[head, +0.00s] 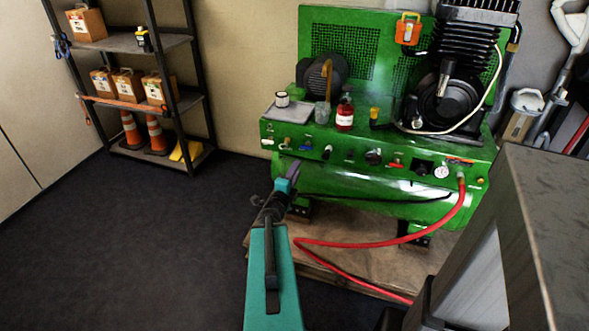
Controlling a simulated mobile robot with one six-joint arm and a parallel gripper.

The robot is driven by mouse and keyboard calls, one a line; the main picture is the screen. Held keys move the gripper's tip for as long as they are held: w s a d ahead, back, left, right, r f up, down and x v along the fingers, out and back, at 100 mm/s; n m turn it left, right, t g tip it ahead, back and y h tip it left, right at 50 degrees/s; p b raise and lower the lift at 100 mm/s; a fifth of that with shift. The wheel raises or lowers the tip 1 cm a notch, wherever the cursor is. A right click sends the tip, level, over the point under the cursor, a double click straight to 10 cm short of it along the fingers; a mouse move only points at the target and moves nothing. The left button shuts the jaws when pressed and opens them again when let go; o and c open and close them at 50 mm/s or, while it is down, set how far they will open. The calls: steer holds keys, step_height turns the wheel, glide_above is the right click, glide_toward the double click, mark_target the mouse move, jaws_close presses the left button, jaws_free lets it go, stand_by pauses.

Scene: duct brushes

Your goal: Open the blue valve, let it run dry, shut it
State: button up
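The green compressor (360,190) stands on a wooden pallet at the centre right. A small blue valve handle (306,148) shows on the left part of its front panel. My gripper (292,171) is just below and left of the blue handle in the picture, in front of the compressor. I cannot tell whether it touches anything. The fingers are small and dark here, and their gap is not clear. No water or drip is visible under the valve.
A red-handled valve (396,165) and a gauge (441,171) sit farther right on the panel. A red hose (370,242) loops over the pallet (350,263). A red bottle (345,113) stands on top. The dark floor at left is clear before a shelf (160,103).

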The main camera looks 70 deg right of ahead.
steer(key=shift+a+p, duration=0.4)
steer(key=shift+p, duration=0.1)
steer(key=shift+s, duration=0.1)
stand_by(0.5)
